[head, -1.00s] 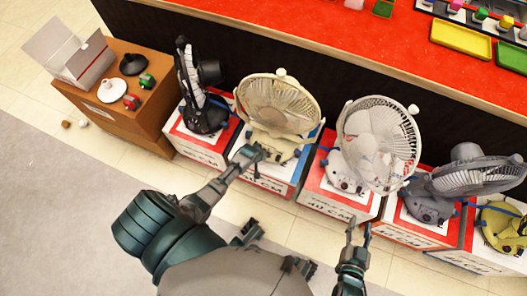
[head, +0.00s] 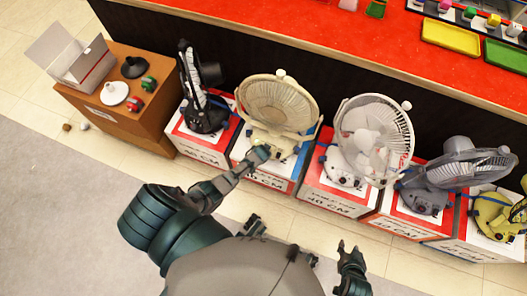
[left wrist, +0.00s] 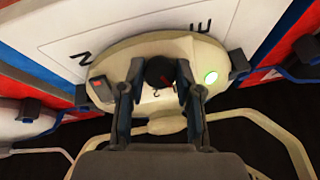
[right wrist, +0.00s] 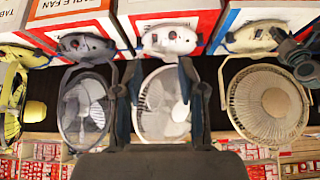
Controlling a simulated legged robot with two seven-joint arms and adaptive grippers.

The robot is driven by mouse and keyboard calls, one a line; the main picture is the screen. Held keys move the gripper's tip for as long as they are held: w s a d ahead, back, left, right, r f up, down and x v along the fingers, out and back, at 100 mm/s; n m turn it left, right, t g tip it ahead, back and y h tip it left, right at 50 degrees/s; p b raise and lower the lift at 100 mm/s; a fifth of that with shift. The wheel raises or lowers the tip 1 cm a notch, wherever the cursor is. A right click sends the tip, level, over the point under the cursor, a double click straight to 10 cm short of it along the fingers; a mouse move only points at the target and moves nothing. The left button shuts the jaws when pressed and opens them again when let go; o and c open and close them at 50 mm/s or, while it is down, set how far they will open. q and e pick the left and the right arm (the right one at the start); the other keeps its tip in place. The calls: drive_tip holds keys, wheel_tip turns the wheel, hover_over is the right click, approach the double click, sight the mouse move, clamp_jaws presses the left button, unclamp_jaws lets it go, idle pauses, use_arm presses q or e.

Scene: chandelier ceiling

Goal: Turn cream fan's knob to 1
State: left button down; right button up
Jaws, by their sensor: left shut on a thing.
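The cream fan (head: 278,103) stands on its box, and its base faces me under my left gripper (head: 254,160). In the left wrist view the cream base (left wrist: 137,54) fills the middle. Its dark round knob (left wrist: 159,71) with a red mark sits between the fingertips of my left gripper (left wrist: 158,84), which is shut on it. A numeral shows just below the knob, too small to read surely.
A black fan (head: 203,100) stands left of the cream one. A white fan (head: 371,140), a grey fan (head: 455,165) and a yellow fan (head: 497,215) stand to the right on boxes. A red counter (head: 330,35) runs behind. The floor in front is clear.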

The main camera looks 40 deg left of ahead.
use_arm(q)
drive_tip(key=shift+s+f+m, duration=0.15)
drive_tip(key=shift+m, duration=0.45)
use_arm(e)
drive_tip(key=shift+s+d+f+g, duration=0.2)
drive_tip(key=shift+s+d+g, duration=0.1)
drive_tip(key=shift+s, duration=0.3)
use_arm(q)
drive_tip(key=c, duration=0.8)
unclamp_jaws()
use_arm(e)
drive_tip(key=shift+a, duration=0.1)
use_arm(q)
drive_tip(key=shift+d+r, duration=0.1)
drive_tip(key=shift+r, duration=0.2)
drive_tip(key=v, duration=1.1)
drive_tip(key=shift+d+r, duration=0.15)
drive_tip(key=shift+d, duration=0.05)
